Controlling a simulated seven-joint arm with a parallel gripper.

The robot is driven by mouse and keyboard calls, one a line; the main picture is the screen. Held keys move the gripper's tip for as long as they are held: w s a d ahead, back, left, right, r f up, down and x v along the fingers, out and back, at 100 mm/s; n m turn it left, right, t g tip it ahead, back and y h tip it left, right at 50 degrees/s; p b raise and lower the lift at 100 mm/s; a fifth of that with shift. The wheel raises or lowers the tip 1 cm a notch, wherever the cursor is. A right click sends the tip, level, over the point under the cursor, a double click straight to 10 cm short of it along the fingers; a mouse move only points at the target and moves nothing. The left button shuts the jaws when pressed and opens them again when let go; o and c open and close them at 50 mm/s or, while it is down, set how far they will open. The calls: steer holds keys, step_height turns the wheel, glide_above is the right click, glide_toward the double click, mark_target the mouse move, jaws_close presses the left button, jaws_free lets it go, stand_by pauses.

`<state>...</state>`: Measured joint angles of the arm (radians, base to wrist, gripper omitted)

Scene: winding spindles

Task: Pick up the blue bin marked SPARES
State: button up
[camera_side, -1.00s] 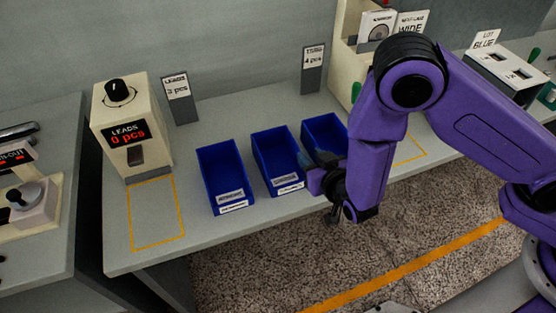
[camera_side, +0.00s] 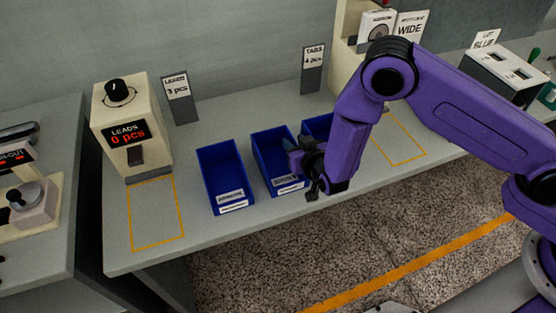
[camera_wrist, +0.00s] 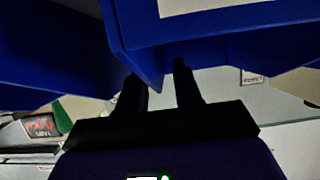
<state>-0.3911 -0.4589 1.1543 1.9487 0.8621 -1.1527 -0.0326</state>
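Three blue bins stand in a row on the bench: a left bin (camera_side: 225,172), a middle bin (camera_side: 270,150) and a right bin (camera_side: 318,125). Each of the left and middle bins has white labels at its front; the print is too small to read, so I cannot tell which is SPARES. My gripper (camera_side: 300,158) is at the right side of the middle bin and hides part of the right bin. In the wrist view my gripper (camera_wrist: 158,73) has its fingers apart, with a blue bin's corner (camera_wrist: 150,75) showing between them; contact is unclear.
A LEADS counter box (camera_side: 130,125) reading 0 pcs stands left, behind an orange outlined area (camera_side: 156,215). Two sign stands, LEADS (camera_side: 178,95) and TABS (camera_side: 313,70), are at the back. Another orange outline (camera_side: 402,140) lies right, clear.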

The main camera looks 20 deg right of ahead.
jaws_close()
steer(key=shift+r, duration=0.2)
steer(key=shift+r, duration=0.5)
step_height(320, 180, up, 2)
steer(key=shift+s+r, duration=0.15)
steer(key=shift+r, duration=0.05)
steer(key=s+d+r, duration=0.7)
steer(key=s+r, duration=0.2)
steer(key=s, duration=0.2)
steer(key=shift+s+r, duration=0.15)
steer(key=shift+s, duration=0.2)
